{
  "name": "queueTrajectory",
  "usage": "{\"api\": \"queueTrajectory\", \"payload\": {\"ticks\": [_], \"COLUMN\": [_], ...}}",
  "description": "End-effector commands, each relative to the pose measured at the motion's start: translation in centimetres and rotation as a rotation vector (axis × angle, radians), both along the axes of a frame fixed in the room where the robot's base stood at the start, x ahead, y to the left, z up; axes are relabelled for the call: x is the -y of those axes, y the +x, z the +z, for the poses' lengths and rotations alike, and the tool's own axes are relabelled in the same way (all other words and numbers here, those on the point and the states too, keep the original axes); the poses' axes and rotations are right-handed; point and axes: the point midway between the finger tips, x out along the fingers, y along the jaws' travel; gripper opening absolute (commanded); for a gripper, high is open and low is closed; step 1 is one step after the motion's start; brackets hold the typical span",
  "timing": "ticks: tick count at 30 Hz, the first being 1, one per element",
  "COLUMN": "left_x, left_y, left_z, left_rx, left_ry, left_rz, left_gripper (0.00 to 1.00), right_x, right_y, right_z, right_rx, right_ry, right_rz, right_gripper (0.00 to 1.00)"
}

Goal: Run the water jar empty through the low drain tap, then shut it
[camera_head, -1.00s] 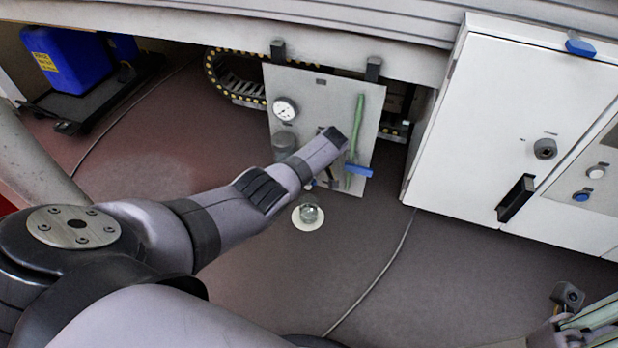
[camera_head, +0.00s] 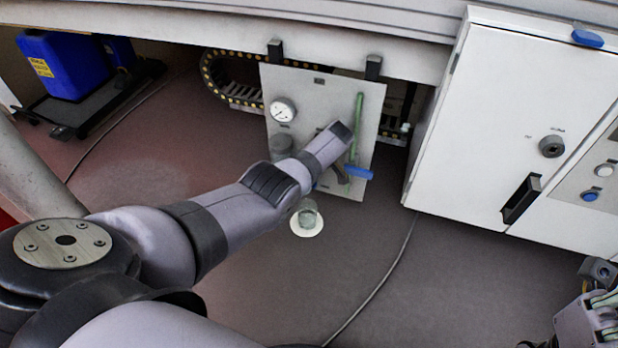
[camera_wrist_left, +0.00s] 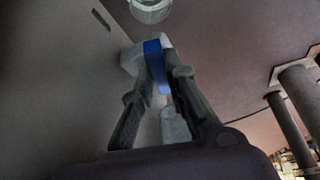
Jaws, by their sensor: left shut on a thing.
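The grey water jar (camera_head: 282,147) hangs on an upright panel (camera_head: 312,84), below a round gauge (camera_head: 283,110); my left arm partly covers it. My left gripper (camera_head: 336,176) is low in front of the panel. In the left wrist view its fingers (camera_wrist_left: 160,82) are shut on a blue tap handle (camera_wrist_left: 154,60). The tap's body is mostly hidden in the head view. A clear glass cup (camera_head: 307,213) stands on a white disc on the floor below; its rim shows in the wrist view (camera_wrist_left: 150,10). My right gripper (camera_head: 604,306) is partly cut off at lower right.
A green pipe (camera_head: 358,115) with another blue handle (camera_head: 358,172) is close to the right of my left gripper. A white cabinet (camera_head: 490,120) stands to the right. A blue canister (camera_head: 66,64) is at far left. A cable crosses the otherwise open floor.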

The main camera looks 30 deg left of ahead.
Motion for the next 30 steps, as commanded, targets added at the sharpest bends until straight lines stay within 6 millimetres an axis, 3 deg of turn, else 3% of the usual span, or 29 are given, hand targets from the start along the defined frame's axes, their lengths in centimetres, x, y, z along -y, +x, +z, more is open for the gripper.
{"api": "queueTrajectory", "payload": {"ticks": [2, 3, 11, 23, 30], "left_x": [-0.1, -0.1, -0.1, 0.1, 1.0], "left_y": [0.0, 0.0, 0.0, 0.1, 0.1], "left_z": [0.0, 0.0, 0.0, 0.3, 2.4], "left_rx": [-0.001, -0.001, 0.000, 0.002, 0.004], "left_ry": [0.002, 0.002, 0.001, 0.000, 0.000], "left_rz": [0.000, 0.000, -0.001, -0.002, -0.003], "left_gripper": [0.00, 0.16, 0.33, 0.33, 0.33], "right_x": [0.0, 0.0, 0.0, 0.0, 0.0], "right_y": [0.0, 0.0, 0.0, 0.0, 0.0], "right_z": [0.0, 0.0, 0.0, 0.0, 0.0], "right_rx": [0.000, 0.000, 0.000, -0.001, -0.001], "right_ry": [0.000, 0.000, 0.000, 0.000, 0.000], "right_rz": [0.000, 0.000, 0.000, -0.001, 0.000], "right_gripper": [0.00, 0.00, 0.00, 0.00, 0.00]}}
